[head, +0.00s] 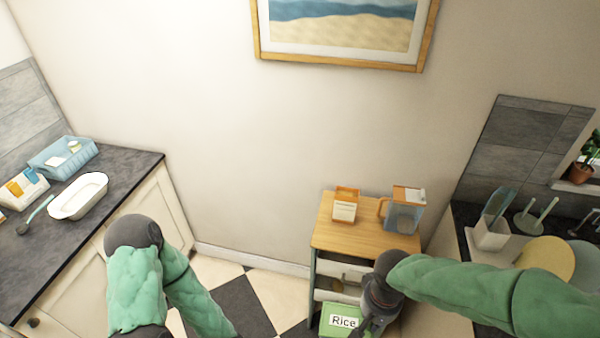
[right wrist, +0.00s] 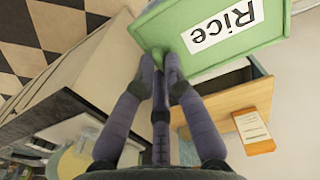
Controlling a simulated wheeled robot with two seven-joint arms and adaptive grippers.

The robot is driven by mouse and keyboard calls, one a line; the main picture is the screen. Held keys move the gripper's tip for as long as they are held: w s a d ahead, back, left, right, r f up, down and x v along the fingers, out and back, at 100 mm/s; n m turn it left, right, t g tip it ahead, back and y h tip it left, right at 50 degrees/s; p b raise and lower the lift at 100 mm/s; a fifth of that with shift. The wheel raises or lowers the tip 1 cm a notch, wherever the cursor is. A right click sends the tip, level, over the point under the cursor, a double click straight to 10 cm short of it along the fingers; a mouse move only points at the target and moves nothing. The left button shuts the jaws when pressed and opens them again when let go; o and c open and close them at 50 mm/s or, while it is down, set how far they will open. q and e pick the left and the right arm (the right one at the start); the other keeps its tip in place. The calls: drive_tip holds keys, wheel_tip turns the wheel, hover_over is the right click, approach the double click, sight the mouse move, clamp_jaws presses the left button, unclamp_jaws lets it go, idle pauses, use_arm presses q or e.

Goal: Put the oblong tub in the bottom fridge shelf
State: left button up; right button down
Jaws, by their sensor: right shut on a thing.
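A green tub labelled "Rice" (head: 341,321) shows at the bottom of the head view, in front of the small wooden-topped cabinet; it is large at the top of the right wrist view (right wrist: 172,28). My right gripper (head: 366,328) is shut on it, with the fingertips (right wrist: 160,66) together at its near edge. A white oblong open dish (head: 78,196) lies on the dark counter at the left. My left arm shows at the lower left, but its gripper is out of view. No fridge shows in either view.
A blue basket (head: 62,157) sits on the left counter (head: 125,170). Plates and a utensil holder (head: 491,235) stand on the right counter. Checkered floor is free between.

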drive_tip(key=w+f+n+b, duration=0.2)
drive_tip(key=w+f+b, duration=0.5)
drive_tip(key=w+f, duration=0.6)
drive_tip(key=shift+w+d+f, duration=0.3)
drive_tip(key=shift+d+f, duration=0.15)
drive_tip(key=shift+f, duration=0.15)
